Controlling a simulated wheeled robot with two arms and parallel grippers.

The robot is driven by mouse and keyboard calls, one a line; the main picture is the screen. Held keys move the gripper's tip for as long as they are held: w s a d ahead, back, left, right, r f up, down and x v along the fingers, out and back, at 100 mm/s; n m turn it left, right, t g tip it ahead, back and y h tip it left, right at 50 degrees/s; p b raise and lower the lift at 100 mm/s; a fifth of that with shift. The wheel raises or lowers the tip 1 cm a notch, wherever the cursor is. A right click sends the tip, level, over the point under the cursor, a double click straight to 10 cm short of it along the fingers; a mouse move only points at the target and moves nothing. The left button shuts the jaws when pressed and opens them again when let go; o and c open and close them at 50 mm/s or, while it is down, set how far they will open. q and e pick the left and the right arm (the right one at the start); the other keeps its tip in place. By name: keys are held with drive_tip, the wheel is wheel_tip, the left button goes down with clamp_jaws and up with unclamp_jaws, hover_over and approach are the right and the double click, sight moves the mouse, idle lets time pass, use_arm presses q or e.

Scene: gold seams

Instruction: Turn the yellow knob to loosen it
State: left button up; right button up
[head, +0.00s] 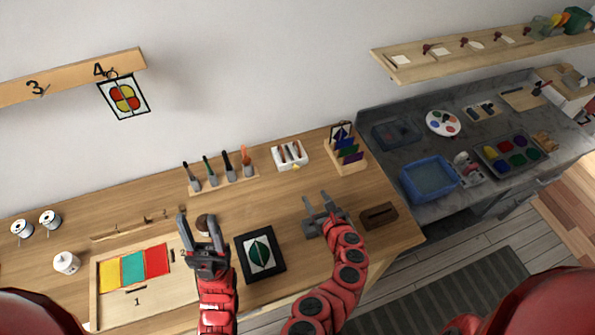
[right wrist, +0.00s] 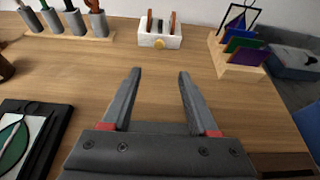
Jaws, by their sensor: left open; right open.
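The yellow knob (right wrist: 159,44) sits on the front face of a white block (right wrist: 172,38) that holds several upright tools in the right wrist view. In the head view the knob (head: 296,167) is a tiny yellow spot on the front of the white block (head: 281,162) near the back of the wooden table. My right gripper (head: 322,203) is open and empty, in front of the block and apart from it; its fingers also show in the right wrist view (right wrist: 158,78), pointing towards the block. My left gripper (head: 198,222) is open above the table, left of a black-framed leaf picture (head: 260,253).
A dark slotted block (head: 379,215) lies near the right edge. The tabletop between my right gripper and the white block is clear.

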drive_tip(key=p, duration=0.1)
approach(296, 169)
drive_tip(key=b+x, duration=0.4)
drive_tip(key=x, duration=0.3)
drive_tip(key=shift+f+b, duration=0.15)
drive_tip(key=shift+b, duration=0.15)
drive_tip(key=shift+w+a+b, duration=0.15)
drive_tip(key=shift+w+b, duration=0.3)
drive_tip(key=shift+w, duration=0.15)
drive_tip(key=shift+c, duration=0.3)
clamp_jaws()
